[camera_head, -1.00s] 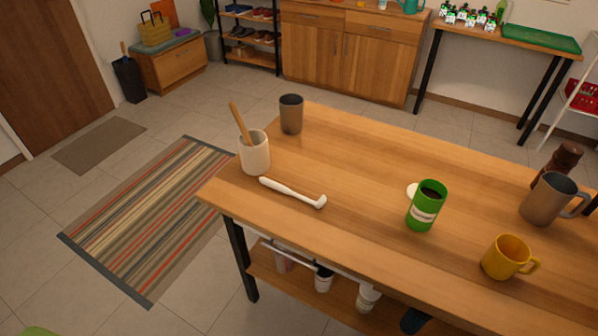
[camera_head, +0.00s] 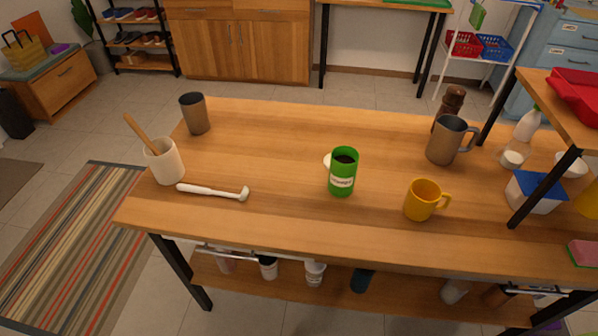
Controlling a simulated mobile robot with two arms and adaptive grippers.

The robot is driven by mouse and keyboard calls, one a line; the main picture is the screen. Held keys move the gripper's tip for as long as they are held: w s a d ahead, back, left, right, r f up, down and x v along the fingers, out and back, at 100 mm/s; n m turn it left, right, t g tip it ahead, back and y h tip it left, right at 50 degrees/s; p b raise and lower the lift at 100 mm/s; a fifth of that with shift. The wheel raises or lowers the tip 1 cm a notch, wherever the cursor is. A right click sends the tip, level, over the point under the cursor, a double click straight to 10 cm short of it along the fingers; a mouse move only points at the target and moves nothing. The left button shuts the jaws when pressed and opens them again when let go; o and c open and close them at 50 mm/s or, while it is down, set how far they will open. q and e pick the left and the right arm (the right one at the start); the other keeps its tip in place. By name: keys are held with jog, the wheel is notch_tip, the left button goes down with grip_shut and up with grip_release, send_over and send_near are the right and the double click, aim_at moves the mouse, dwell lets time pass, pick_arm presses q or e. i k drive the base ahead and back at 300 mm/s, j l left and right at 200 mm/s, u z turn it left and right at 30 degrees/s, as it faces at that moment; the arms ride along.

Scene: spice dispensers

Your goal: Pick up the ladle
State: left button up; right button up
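The white ladle (camera_head: 212,192) lies flat on the wooden table (camera_head: 262,220) near its front left part. Its handle end points left and its small head is at the right. It lies just in front of a cream holder (camera_head: 164,161) with a wooden utensil (camera_head: 139,131) standing in it. Neither of my grippers is in view, so I cannot see whether they are open or shut.
On the table stand a dark cup (camera_head: 195,113), a green can (camera_head: 343,172), a yellow mug (camera_head: 424,200), a grey mug (camera_head: 447,139) and a brown pepper mill (camera_head: 452,103). A raised shelf (camera_head: 551,90) stands at the right. The table's middle back is clear.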

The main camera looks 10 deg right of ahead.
aim_at(192, 189)
jog(key=z, duration=1.15)
jog(key=u, duration=1.6)
jog(key=i+j+u, duration=0.1)
jog(key=i+j, duration=0.15)
jog(key=j, duration=0.15)
jog(key=i+j, duration=0.25)
jog(key=j, duration=0.15)
jog(key=u, duration=0.05)
